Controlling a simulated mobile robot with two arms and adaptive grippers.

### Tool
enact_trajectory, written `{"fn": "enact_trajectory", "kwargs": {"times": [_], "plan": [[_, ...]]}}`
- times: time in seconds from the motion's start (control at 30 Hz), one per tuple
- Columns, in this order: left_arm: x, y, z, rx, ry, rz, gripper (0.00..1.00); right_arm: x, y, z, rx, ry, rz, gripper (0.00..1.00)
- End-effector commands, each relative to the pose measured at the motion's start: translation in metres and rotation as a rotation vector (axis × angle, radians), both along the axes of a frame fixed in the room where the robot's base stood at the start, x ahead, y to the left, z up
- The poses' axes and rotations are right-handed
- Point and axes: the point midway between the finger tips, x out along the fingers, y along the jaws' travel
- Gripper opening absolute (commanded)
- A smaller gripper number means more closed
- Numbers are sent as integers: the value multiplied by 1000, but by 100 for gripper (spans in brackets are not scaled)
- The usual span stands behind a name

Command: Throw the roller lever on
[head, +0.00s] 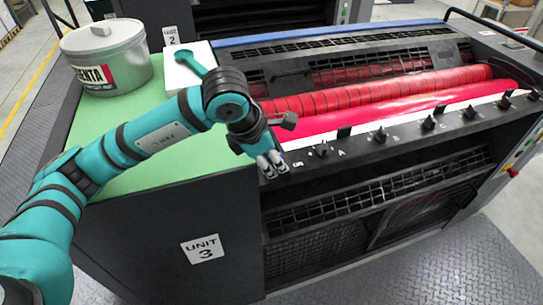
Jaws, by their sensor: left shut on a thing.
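My left gripper (272,166) reaches down to the left end of the ink unit's front rail. Its grey fingers are closed at the rail, beside a small white mark and left of the key marked A. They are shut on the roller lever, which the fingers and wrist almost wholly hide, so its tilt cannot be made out. The red inked rollers (390,92) lie across the unit behind the rail. My right gripper is not in view.
Several black ink keys (380,134) stand along the rail to the right. A grey ink can (106,58) stands on the green top (125,110) at left. A green-handled tool (190,62) lies on a white pad (176,77). The dark cabinet front carries a Unit 3 label (202,249).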

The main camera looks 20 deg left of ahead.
Motion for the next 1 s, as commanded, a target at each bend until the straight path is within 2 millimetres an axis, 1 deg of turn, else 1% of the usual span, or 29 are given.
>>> {"fn": "enact_trajectory", "kwargs": {"times": [0.03,0.1,0.23,0.37,0.6,0.7,0.83,1.0], "plan": [[-3,-1,-4,1,13,-6,21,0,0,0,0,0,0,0],[-3,-1,-3,2,12,-7,21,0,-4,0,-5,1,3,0],[-5,1,7,0,7,-6,21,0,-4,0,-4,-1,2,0],[-12,8,30,1,0,-5,21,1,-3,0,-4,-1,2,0],[-27,21,78,-1,-2,-2,21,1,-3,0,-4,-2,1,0],[-32,26,93,-1,-2,-1,21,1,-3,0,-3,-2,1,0],[-37,29,105,1,-1,-1,21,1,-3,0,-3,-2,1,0],[-39,30,110,0,1,0,21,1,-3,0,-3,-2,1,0]]}}
